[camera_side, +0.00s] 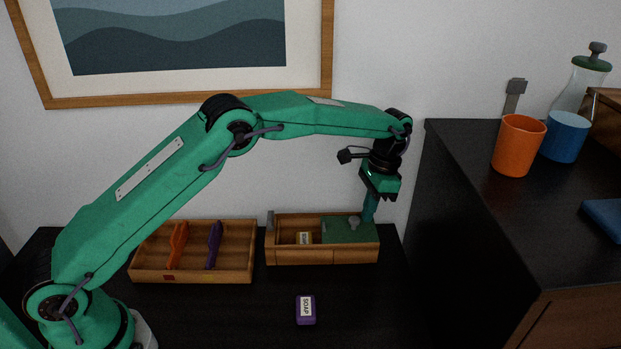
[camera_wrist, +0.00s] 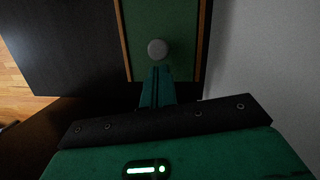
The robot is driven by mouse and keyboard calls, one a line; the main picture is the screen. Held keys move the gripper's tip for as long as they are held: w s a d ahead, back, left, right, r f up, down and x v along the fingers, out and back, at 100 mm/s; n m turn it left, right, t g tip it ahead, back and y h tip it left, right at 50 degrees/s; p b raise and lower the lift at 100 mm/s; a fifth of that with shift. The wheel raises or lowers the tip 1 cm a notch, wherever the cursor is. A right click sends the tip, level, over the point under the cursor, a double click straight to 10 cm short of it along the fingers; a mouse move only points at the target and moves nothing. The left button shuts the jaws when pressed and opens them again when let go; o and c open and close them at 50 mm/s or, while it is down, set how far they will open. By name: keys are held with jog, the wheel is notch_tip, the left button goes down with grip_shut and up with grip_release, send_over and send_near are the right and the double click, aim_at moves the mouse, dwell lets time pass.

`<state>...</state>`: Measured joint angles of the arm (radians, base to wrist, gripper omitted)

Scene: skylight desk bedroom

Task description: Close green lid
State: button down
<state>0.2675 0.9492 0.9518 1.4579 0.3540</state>
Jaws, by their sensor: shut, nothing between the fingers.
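The green lid (camera_side: 336,233) lies flat over the right part of a wooden box (camera_side: 300,256). A round grey knob (camera_side: 354,222) stands on the lid. My gripper (camera_side: 369,213) is shut and empty, pointing down just right of the knob at the lid's right end. In the wrist view, the fingertips (camera_wrist: 160,70) are close to the knob (camera_wrist: 157,49), with the lid (camera_wrist: 140,22) extending beyond it. I cannot tell if they touch the knob.
An open wooden tray (camera_side: 205,270) with an orange item (camera_side: 178,246) and a purple item (camera_side: 214,245) stands left of the box. A purple soap block (camera_side: 306,310) lies in front. A taller dark cabinet (camera_side: 480,230) rises at the right.

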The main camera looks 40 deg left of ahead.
aim_at(352, 218)
jog(key=shift+a, duration=0.1)
jog(key=shift+s+a, duration=1.2)
jog(key=shift+s, duration=0.1)
jog(key=shift+r, duration=0.1)
jog(key=d+v, duration=0.1)
jog(key=v, duration=0.8)
jog(key=shift+r, duration=0.4)
jog(key=shift+a+t, duration=0.2)
jog(key=shift+t, duration=0.1)
jog(key=shift+s+a+r+n+t+h, duration=0.1)
jog(key=shift+s+a+n+t+h, duration=0.2)
jog(key=shift+n+t, duration=0.5)
jog(key=shift+s+a+f+n+t+h, duration=0.15)
jog(key=shift+s+a+n+t, duration=0.2)
jog(key=shift+t, duration=0.8)
jog(key=shift+s+a+r+n+t+h, duration=0.15)
jog(key=shift+s+a+n+t+h, duration=0.2)
jog(key=shift+n+t, duration=0.45)
jog(key=shift+w, duration=0.1)
